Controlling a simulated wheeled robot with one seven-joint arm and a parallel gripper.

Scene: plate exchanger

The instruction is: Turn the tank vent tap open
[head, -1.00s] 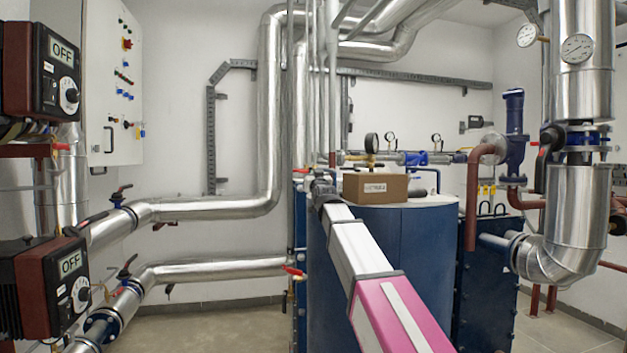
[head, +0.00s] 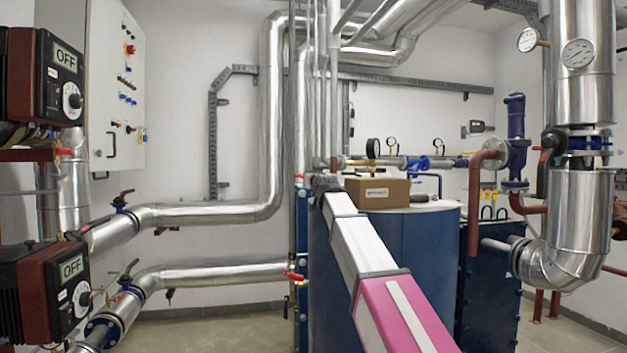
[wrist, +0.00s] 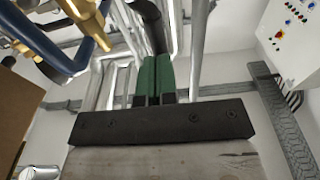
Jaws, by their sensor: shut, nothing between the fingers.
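My arm reaches out over the blue tank (head: 385,250) in the head view. Its far end is at the tank's left top edge, beside the cardboard box. In the wrist view my gripper (wrist: 155,60) has its two green fingers together, with nothing between them. A brass fitting (wrist: 88,22) shows at the upper left of the wrist view, apart from the fingers.
A cardboard box (head: 377,193) sits on the tank top, close right of the arm's end. Vertical pipes (head: 322,90) rise behind the arm's end. A control cabinet (head: 118,90) hangs on the left wall.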

